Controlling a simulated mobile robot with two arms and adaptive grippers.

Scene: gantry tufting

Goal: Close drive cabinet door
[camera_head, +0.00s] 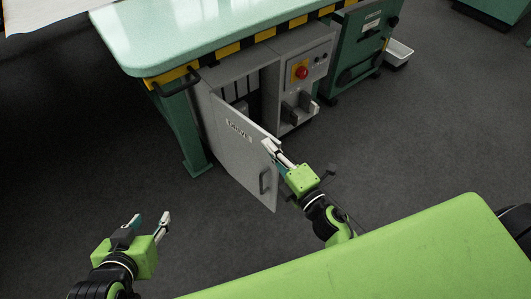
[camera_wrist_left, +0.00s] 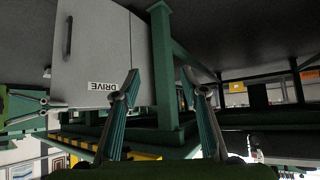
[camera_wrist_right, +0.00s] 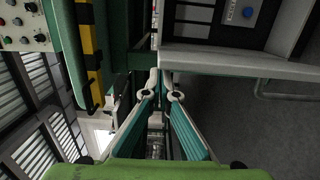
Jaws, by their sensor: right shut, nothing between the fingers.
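The drive cabinet door (camera_head: 232,160) is grey, marked DRIVE, with a dark handle (camera_head: 264,182). It stands open, swung out from the grey cabinet (camera_head: 289,68) under the table. The door also fills the upper left of the left wrist view (camera_wrist_left: 88,45), upside down. My right gripper (camera_head: 268,146) is shut and empty at the top of the door's free edge; I cannot tell whether it touches. Its closed tips show in the right wrist view (camera_wrist_right: 163,92). My left gripper (camera_head: 149,219) is open and empty, low and left of the door, apart from it.
The pale green table (camera_head: 200,38) has a black and yellow striped edge and a green leg (camera_head: 188,135) left of the door. A red button (camera_head: 302,72) sits on the cabinet front. A green machine (camera_head: 360,45) and white bin (camera_head: 398,52) stand right. Grey floor is clear in front.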

